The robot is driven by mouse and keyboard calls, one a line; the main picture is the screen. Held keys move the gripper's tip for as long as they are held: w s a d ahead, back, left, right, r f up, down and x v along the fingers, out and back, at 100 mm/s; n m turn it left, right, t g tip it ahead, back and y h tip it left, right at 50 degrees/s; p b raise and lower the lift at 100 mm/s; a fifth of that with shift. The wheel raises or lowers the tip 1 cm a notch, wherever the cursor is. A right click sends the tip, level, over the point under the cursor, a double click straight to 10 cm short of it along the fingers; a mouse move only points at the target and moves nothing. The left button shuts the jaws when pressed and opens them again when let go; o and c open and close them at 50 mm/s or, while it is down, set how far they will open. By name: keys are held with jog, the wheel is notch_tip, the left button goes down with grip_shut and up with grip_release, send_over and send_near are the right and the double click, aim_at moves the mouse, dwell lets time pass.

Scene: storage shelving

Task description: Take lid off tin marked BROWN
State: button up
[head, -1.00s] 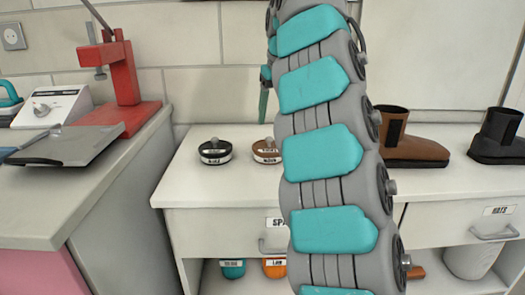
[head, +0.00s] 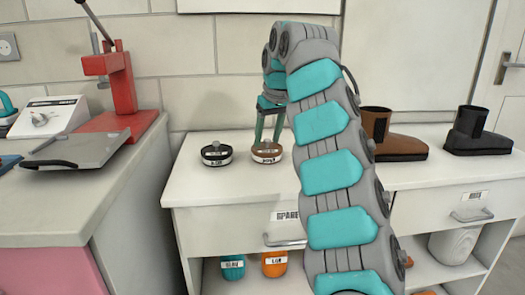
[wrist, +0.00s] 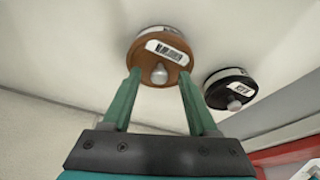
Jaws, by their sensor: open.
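The brown tin (head: 267,154) stands on the white counter, with a brown lid, a white label and a small round grey knob. It also shows in the wrist view (wrist: 150,42); the label print is too blurred to read surely. My gripper (head: 268,138) is open and points down over this tin, its green fingers close to the lid. In the wrist view my gripper (wrist: 160,74) has one finger on each side of the knob, with nothing held. The lid is on the tin. I cannot tell whether the fingers touch it.
A black tin (head: 217,154) stands close to the left of the brown one. Brown (head: 398,146) and black (head: 477,138) boots stand to the right. A red press (head: 118,90) is on the left counter. Teal (head: 232,267) and orange (head: 274,264) containers sit below.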

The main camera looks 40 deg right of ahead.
grip_shut()
dwell(0.4)
